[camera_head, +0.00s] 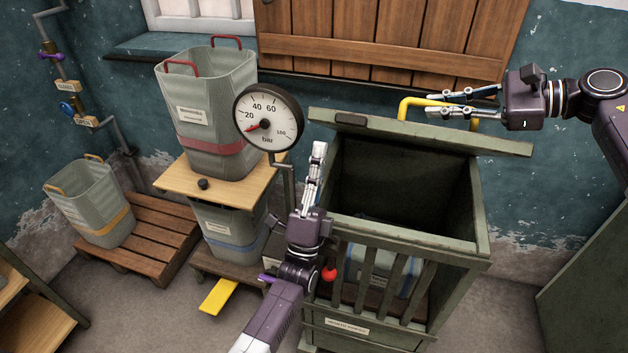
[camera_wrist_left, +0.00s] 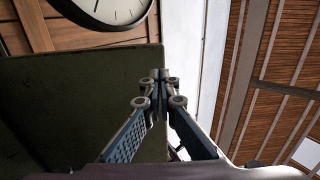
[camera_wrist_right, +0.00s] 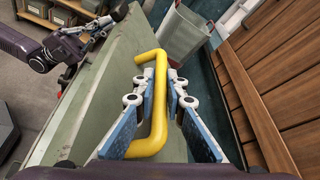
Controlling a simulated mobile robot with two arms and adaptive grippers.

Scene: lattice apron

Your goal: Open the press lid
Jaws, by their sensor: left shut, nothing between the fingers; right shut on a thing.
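The green press (camera_head: 455,250) has a slatted front, and its inside is visible from above. Its lid (camera_head: 420,132) is raised, standing at the back edge and seen nearly edge-on. A yellow handle (camera_head: 405,104) sits on the lid's far side; the right wrist view shows it (camera_wrist_right: 158,95) whole. My right gripper (camera_head: 470,104) is shut on the handle behind the lid. My left gripper (camera_head: 319,146) is shut and empty, pointing up by the press's left side near the lid's left end. In the left wrist view, a green panel (camera_wrist_left: 75,105) fills the area left of its fingers.
A pressure gauge (camera_head: 268,118) on a pipe stands just left of my left gripper. A grey bin (camera_head: 207,105) rests on a wooden board beyond it. A yellow pedal (camera_head: 218,296) is low at the left. A wooden shutter (camera_head: 400,40) is behind the lid.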

